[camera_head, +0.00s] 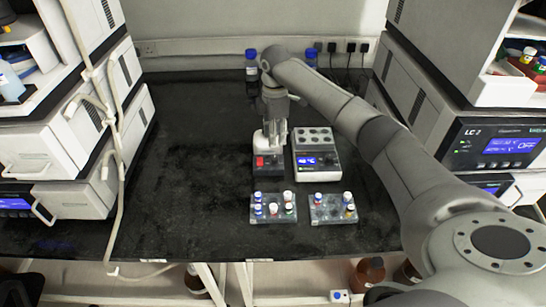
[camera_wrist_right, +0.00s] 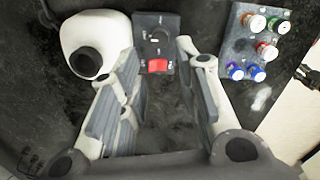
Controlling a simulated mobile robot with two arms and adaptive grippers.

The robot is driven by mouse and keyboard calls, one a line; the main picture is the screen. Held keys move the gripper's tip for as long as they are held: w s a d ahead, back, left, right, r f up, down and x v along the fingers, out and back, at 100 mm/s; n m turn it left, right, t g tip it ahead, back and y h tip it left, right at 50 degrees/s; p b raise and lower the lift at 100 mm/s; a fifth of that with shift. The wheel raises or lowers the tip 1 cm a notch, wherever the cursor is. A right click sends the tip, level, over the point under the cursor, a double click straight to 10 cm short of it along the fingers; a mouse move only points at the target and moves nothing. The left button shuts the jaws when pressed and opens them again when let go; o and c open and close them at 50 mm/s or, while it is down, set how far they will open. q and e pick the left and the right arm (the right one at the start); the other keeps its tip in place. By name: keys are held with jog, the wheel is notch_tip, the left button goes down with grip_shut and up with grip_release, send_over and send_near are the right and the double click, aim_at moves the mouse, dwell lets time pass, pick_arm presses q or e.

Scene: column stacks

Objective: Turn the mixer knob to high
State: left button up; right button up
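The mixer is a small dark unit with a front panel (camera_wrist_right: 146,20) and a white head with a dark round cup (camera_wrist_right: 90,45). In the right wrist view its dark round knob (camera_wrist_right: 160,33) is on the panel, above a red switch (camera_wrist_right: 158,66). In the head view the mixer (camera_head: 267,169) stands mid-table, partly hidden by my arm, with the red switch facing me. My right gripper (camera_wrist_right: 160,58) is open and empty, pointing down over the mixer. The panel shows between its fingers, and I see no contact with the knob. My left gripper is out of view.
A white heater block with a blue display (camera_head: 318,162) stands close at the mixer's right. Two vial racks (camera_head: 273,215) (camera_head: 333,215) lie in front. Blue-capped bottles (camera_head: 251,65) stand behind. Instrument stacks flank the bench (camera_head: 185,165), whose left middle is clear.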

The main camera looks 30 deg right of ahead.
aim_at(275, 158)
notch_tip(275, 158, down, 10)
jog(key=shift+r, duration=0.25)
jog(key=shift+p, duration=0.3)
grip_shut()
